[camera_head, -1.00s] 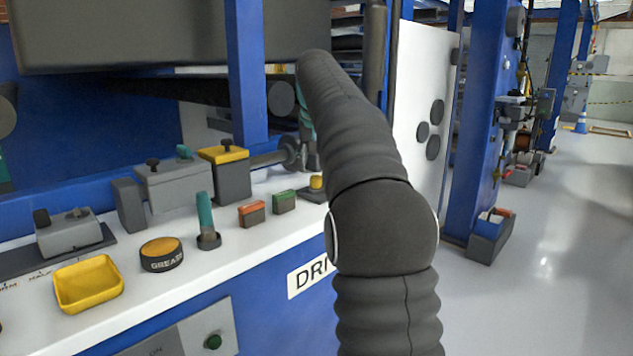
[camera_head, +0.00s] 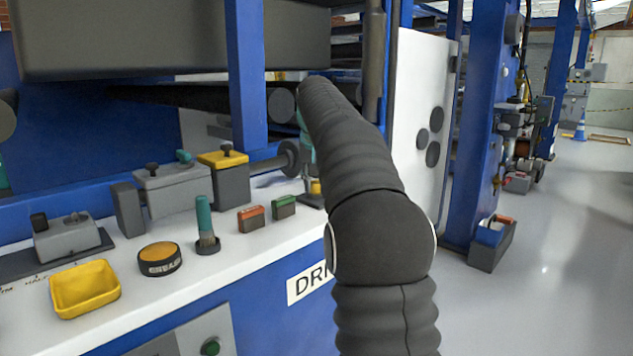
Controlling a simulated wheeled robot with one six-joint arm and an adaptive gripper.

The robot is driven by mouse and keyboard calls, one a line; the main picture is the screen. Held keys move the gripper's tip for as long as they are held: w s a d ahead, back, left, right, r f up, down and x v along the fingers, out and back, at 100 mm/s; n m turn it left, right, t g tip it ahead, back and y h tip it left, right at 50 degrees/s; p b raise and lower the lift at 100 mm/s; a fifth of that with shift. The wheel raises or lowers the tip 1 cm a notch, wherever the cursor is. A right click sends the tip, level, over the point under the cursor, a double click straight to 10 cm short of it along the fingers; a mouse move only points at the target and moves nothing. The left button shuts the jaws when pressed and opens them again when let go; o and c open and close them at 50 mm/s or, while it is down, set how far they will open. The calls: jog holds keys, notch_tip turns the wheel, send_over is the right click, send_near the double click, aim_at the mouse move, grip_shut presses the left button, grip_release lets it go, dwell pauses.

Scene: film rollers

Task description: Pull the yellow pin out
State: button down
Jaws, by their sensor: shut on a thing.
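A small yellow piece (camera_head: 316,187), which looks like the head of the yellow pin, shows at the right end of the white bench top, over a dark base. My arm covers much of it. My gripper (camera_head: 308,180) is mostly hidden behind my dark, ribbed arm. Only a narrow teal and grey part shows, reaching down beside the yellow piece. It is shut on the yellow piece as far as can be seen; its fingertips are not clear. Whether the pin has come up at all cannot be told.
A green block (camera_head: 283,207), a red block (camera_head: 250,218) and a teal-handled brush (camera_head: 205,225) stand left of the pin. A yellow-topped grey box (camera_head: 228,178) stands behind them. A blue post (camera_head: 247,75) rises nearby. A yellow tray (camera_head: 85,289) lies at front left.

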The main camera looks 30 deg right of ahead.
jog(key=shift+r+p, duration=0.9)
jog(key=shift+p, duration=0.55)
jog(key=shift+f, duration=0.1)
jog(key=c, duration=0.9)
grip_release()
jog(key=v, duration=1.2)
